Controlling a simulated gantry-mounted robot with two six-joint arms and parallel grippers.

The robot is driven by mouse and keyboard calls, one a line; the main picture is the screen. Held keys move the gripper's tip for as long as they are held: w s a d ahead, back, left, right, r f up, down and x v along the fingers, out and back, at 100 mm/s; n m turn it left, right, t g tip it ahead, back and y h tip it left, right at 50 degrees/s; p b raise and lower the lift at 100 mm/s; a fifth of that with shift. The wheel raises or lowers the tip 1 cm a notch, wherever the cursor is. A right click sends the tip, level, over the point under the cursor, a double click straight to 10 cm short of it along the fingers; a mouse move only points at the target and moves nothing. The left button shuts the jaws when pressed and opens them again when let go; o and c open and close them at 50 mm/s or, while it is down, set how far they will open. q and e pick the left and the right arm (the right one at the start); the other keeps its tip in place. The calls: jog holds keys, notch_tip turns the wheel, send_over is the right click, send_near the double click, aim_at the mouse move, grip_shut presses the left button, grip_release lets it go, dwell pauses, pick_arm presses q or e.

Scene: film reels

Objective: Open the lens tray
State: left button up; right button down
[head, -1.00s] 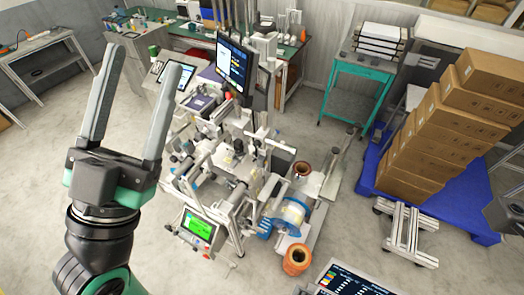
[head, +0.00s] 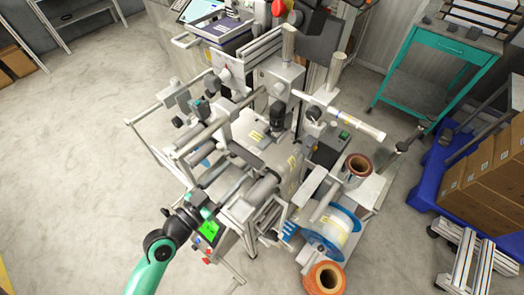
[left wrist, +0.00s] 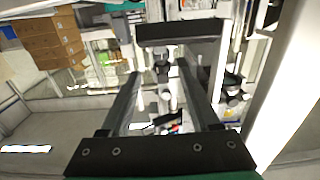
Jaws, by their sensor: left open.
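I cannot pick out a lens tray for certain in either view. A large white machine (head: 262,150) with rails, rollers and a tilted green screen (head: 209,230) fills the middle of the head view. My left gripper (head: 203,212) is at the machine's front left side, close to the screen; its fingers are small and hard to make out there. In the left wrist view my left gripper (left wrist: 158,70) is open, its two dark fingers spread with nothing held between them, and machine parts show beyond. My right gripper is not in view.
An orange-rimmed reel (head: 325,278) and a blue-flanged reel (head: 331,232) sit at the machine's front right. A teal cart (head: 440,55) stands at upper right, near stacked cardboard boxes (head: 490,170) on a blue pallet. The floor (head: 75,150) at left is clear.

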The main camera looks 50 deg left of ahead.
aim_at(260, 146)
pick_arm(q)
jog(key=w, duration=0.4)
jog(key=w+a+p, duration=0.1)
jog(key=w, duration=0.6)
jog(key=shift+w+a+r+p, duration=0.1)
jog(key=shift+w+a+p, duration=0.15)
jog(key=shift+w+p, duration=0.1)
grip_shut()
dwell(0.8)
